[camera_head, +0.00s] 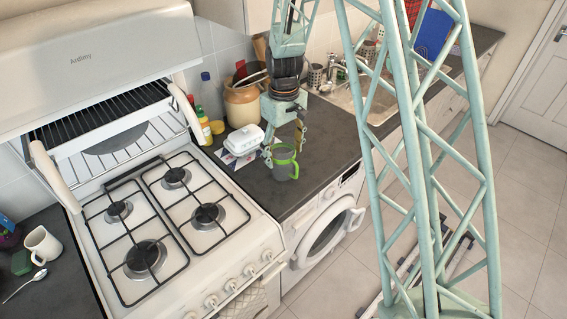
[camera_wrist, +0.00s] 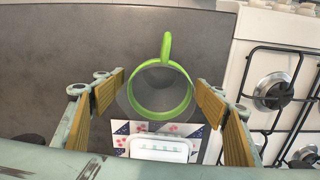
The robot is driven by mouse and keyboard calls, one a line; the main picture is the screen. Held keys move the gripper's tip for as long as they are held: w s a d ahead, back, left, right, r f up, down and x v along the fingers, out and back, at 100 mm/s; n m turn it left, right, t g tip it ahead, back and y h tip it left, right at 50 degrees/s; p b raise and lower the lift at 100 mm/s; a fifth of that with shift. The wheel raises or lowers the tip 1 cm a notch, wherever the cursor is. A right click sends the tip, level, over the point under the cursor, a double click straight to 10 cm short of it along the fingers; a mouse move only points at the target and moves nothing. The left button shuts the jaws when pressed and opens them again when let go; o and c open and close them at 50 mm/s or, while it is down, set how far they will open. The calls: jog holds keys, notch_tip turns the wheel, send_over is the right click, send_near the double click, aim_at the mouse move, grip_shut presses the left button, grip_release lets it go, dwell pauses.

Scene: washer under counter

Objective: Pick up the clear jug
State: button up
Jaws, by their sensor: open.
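The clear jug (camera_head: 284,171) stands upright on the dark counter beside the stove, with a green rim and a green handle. In the wrist view the jug (camera_wrist: 160,92) is seen from above, its handle pointing to the top of the picture. My gripper (camera_head: 284,147) is open and above the jug, pointing down. In the wrist view the yellow-padded fingers of my gripper (camera_wrist: 158,88) lie on either side of the jug, with gaps visible. I cannot tell how far down the fingers reach beside its wall.
A white butter dish (camera_head: 244,139) sits on a patterned cloth (camera_wrist: 121,139) close behind the jug. A brown crock (camera_head: 243,104) and bottles (camera_head: 203,126) stand near the wall.

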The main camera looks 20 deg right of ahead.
jog(key=shift+f, duration=2.55)
jog(key=c, duration=1.1)
